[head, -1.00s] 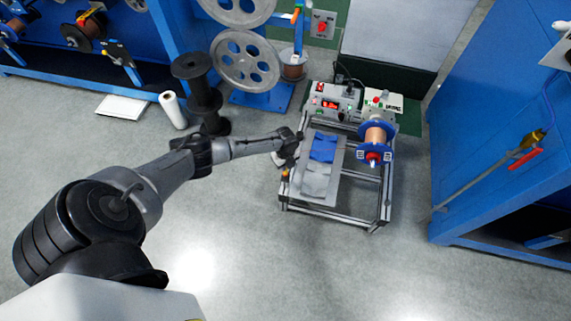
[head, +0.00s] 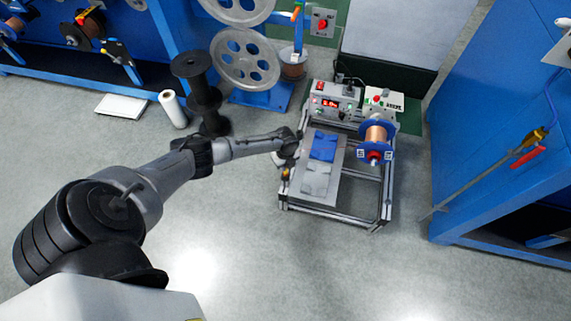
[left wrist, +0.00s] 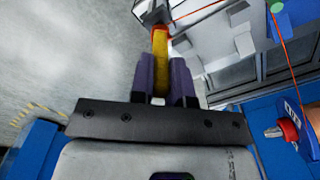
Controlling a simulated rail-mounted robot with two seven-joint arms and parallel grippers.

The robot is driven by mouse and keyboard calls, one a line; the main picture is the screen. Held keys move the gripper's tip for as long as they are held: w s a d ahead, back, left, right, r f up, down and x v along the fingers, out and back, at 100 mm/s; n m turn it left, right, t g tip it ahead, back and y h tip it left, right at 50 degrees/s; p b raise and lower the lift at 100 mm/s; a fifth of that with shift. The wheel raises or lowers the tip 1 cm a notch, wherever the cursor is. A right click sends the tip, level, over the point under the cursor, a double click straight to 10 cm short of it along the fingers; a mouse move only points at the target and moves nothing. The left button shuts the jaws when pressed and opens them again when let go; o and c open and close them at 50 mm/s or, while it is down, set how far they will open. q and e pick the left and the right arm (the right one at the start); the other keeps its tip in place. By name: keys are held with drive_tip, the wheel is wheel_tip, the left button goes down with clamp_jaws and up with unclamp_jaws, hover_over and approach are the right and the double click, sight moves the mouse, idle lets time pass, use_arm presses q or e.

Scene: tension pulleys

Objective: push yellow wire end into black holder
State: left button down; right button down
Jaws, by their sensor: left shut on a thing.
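My left gripper (left wrist: 163,70) has purple fingers shut on the yellow wire end (left wrist: 159,50), which sticks out beyond the fingertips and has an orange-red tip. A dark piece, likely the black holder (left wrist: 149,13), is at the top of the left wrist view, close by the tip. I cannot tell whether the tip is inside it or only near it. In the head view my left gripper (head: 289,150) is at the left edge of the machine frame, and the wire end is too small to make out there. My right gripper is not in view.
The machine frame (head: 335,213) carries a flat plate with blue and grey pieces and a copper wire spool (head: 376,135). A thin red wire (left wrist: 282,45) runs at the right of the wrist view. A black spool stand (head: 203,95) is behind my arm. Floor in front is clear.

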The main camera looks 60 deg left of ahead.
use_arm(q)
drive_tip(key=shift+f+b, duration=0.5)
drive_tip(key=shift+f, duration=0.05)
idle(0.5)
idle(0.4)
drive_tip(key=c, duration=1.1)
unclamp_jaws()
drive_tip(key=shift+o, duration=0.4)
drive_tip(key=o, duration=0.3)
drive_tip(key=shift+o, duration=0.2)
drive_tip(key=shift+r, duration=0.15)
